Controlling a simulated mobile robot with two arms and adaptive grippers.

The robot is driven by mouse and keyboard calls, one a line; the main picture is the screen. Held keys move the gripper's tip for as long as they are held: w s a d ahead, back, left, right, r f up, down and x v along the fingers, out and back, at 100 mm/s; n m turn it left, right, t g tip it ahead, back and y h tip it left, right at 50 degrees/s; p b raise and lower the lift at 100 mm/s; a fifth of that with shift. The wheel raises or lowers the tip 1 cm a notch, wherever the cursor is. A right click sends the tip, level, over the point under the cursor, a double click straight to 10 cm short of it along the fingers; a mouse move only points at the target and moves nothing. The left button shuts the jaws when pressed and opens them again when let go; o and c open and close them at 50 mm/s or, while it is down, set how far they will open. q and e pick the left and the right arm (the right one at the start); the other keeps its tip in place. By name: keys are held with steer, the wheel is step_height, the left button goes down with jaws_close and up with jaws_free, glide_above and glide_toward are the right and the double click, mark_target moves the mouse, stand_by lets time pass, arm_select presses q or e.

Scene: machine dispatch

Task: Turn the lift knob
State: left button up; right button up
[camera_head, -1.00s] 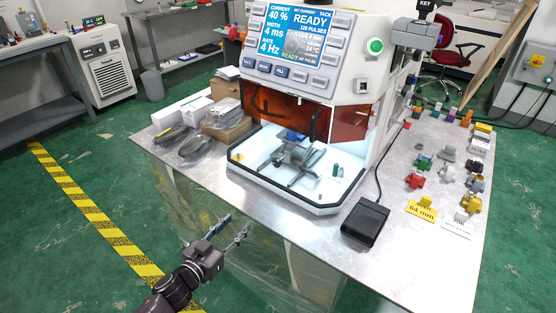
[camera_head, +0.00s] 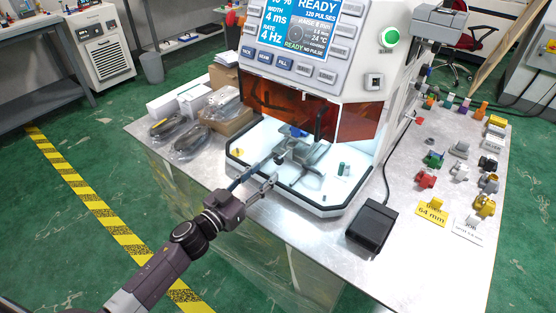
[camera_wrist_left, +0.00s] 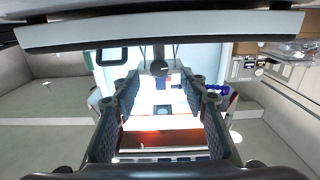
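The white laser machine (camera_head: 325,65) stands on the metal table with its lit work chamber open at the front. A grey jig (camera_head: 310,152) with a blue part (camera_head: 299,132) sits in the chamber. My left gripper (camera_head: 273,170) reaches over the chamber's front rim towards the jig, its two fingers apart and empty. In the left wrist view the open fingers (camera_wrist_left: 166,92) frame a small round grey knob-like end (camera_wrist_left: 160,68) on a rod, likely the lift knob. I cannot tell whether the fingers touch it. My right gripper is out of view.
A black foot pedal (camera_head: 371,225) lies right of the chamber. Bagged parts (camera_head: 190,140) and boxes stand on the left. Coloured fixtures and a yellow 64 mm tag (camera_head: 431,213) fill the right side. The chamber's raised rim (camera_head: 318,210) is close under my left arm.

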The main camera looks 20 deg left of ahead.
mark_target(277, 162)
arm_select(q)
steer(key=x, duration=0.4)
steer(key=shift+w+d+r, duration=0.1)
steer(key=shift+w+d, duration=0.1)
steer(key=shift+w, duration=0.15)
steer(key=shift+w+d, duration=0.2)
steer(key=shift+w, duration=0.35)
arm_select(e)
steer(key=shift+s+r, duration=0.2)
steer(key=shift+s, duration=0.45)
arm_select(q)
jaws_close()
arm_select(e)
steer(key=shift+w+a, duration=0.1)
